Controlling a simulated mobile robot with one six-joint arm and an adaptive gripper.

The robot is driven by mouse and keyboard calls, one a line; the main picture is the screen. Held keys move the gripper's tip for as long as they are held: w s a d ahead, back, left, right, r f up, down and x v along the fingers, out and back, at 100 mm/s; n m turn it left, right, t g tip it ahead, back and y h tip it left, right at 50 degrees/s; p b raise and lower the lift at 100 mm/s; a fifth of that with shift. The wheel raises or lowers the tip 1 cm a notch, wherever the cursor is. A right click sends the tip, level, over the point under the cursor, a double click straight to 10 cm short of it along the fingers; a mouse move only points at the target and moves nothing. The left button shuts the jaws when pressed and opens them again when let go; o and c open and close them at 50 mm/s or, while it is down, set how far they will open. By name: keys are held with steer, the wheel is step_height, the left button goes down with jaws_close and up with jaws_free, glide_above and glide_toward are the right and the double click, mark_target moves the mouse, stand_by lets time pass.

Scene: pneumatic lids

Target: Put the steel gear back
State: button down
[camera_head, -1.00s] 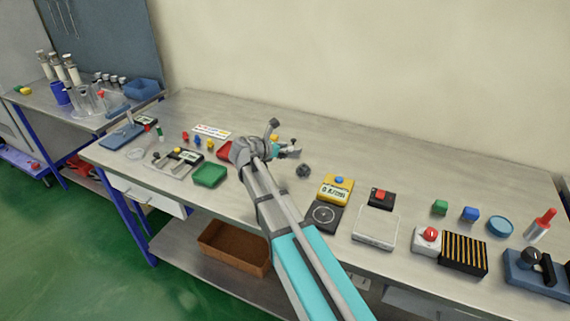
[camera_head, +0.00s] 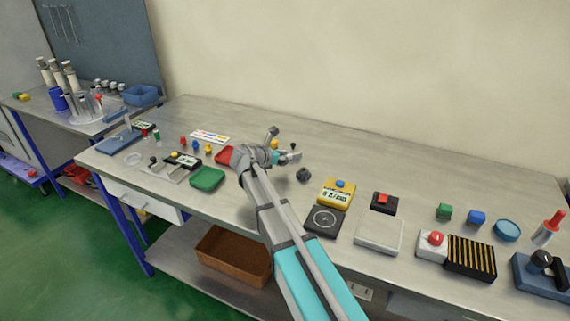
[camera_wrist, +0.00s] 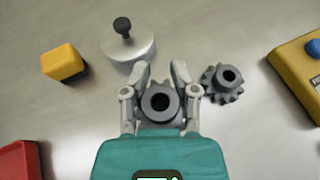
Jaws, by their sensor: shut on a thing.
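My gripper (camera_wrist: 163,72) is shut on a grey round part with a dark centre hole, which looks like the steel gear (camera_wrist: 159,103). Its outer edge is partly hidden by the fingers and palm. I cannot tell how far it is above the table. A second, dark grey toothed gear (camera_wrist: 222,84) lies on the table just right of the fingers, apart from them. It also shows in the head view (camera_head: 303,175), right of my gripper (camera_head: 291,156). The held part is not clear in the head view.
In the wrist view, a silver disc with a black knob (camera_wrist: 128,46) lies beyond the fingertips, with a yellow cube (camera_wrist: 62,63) left of it. A yellow box with a blue button (camera_head: 336,193) stands right. A red tray (camera_head: 224,155) is left. The bench behind is clear.

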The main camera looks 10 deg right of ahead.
mark_target(285, 168)
steer(key=shift+w+f+b, duration=0.3)
steer(key=shift+w+f, duration=0.05)
steer(key=shift+f, duration=0.1)
steer(key=shift+f+b, duration=1.4)
steer(key=shift+f, duration=0.15)
steer(key=shift+c, duration=1.9)
jaws_free()
steer(key=shift+r, duration=0.2)
